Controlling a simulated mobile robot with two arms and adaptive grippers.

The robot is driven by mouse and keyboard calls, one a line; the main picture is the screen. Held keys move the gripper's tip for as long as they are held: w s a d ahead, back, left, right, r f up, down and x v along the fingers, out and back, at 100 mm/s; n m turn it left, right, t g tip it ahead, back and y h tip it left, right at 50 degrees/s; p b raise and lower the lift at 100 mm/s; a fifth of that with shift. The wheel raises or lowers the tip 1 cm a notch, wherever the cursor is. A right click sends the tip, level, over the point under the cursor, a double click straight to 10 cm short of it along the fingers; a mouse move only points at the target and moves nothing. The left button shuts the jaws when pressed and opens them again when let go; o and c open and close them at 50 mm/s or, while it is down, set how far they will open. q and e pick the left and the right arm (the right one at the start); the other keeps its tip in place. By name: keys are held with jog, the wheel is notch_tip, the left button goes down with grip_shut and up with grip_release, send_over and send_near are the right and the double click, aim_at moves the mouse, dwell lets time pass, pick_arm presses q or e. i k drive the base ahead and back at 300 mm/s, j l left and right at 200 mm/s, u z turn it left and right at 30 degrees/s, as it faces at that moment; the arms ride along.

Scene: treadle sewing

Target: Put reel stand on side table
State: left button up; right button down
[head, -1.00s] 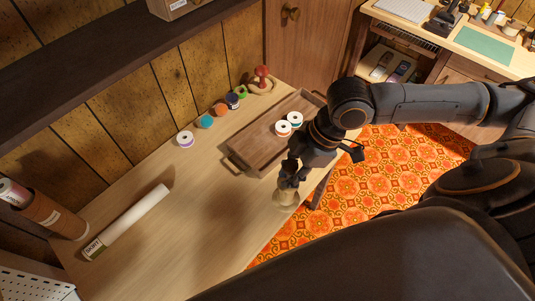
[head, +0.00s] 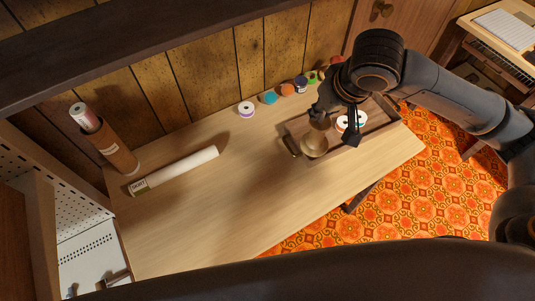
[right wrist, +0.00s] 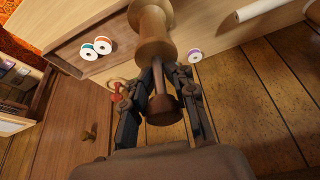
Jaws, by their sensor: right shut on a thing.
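The reel stand (head: 314,146) seems to be the turned wooden piece in my right gripper (head: 325,113). In the right wrist view its wide rounded end (right wrist: 152,22) points away from me, and a dark knob (right wrist: 163,110) sits nearer the palm. The right gripper's fingers (right wrist: 169,80) are shut on its narrow part. In the head view it appears over the left end of the wooden tray; I cannot tell its height. The light wood table (head: 215,215) below may be the side table. My left gripper is out of view.
The wooden tray (head: 297,131) holds white-rimmed reels (head: 343,123). Several coloured spools (head: 269,97) line the table's back. A white roll (head: 180,168) lies at left, beside a brown tube (head: 113,150). The table's middle and front are bare. A desk (head: 505,30) stands at right.

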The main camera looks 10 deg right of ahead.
aim_at(172, 154)
jog(key=j+u, duration=0.15)
jog(key=u, duration=0.9)
jog(key=j+u, duration=0.1)
jog(key=j, duration=0.45)
